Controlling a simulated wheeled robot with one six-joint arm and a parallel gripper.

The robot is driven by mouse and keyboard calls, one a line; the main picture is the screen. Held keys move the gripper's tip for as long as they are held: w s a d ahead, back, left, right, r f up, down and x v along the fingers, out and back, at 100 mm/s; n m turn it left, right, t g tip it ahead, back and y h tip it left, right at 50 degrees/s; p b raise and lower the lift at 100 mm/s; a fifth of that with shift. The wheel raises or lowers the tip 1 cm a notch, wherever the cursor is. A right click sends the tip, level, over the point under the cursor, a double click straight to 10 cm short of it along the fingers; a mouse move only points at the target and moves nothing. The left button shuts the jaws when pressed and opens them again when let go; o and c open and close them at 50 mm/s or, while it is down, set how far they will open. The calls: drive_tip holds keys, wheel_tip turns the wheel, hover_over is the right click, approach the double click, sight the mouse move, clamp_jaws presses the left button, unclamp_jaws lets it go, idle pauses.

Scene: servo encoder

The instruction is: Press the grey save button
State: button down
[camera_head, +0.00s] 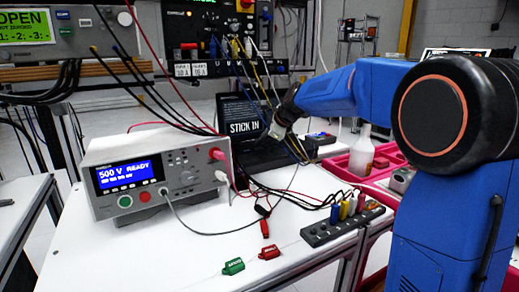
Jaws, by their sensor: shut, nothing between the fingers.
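A dark, laptop-like device (236,113) stands at the back of the white table, with "STICK IN" on its screen. My blue arm reaches in from the right, and my gripper (277,131) is in front of the right side of this device. The gripper is small and dark here, shut, with nothing seen in it. I cannot tell whether it touches the device. I cannot make out a grey save button; the device's lower part is dark and partly covered by my gripper and cables.
A white tester (157,209) reading "500 V READY" stands on the white table (190,262) at left. Cables hang across the middle. A black socket strip (330,230), green clip (233,266) and red clip (269,252) lie in front. A pink tray with a white bottle (362,152) is at right.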

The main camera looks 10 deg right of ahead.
drive_tip(key=shift+f, duration=0.2)
idle(0.4)
drive_tip(key=shift+r, duration=0.65)
wheel_tip(320, 180, up, 6)
idle(0.8)
drive_tip(key=shift+s, duration=0.1)
idle(0.4)
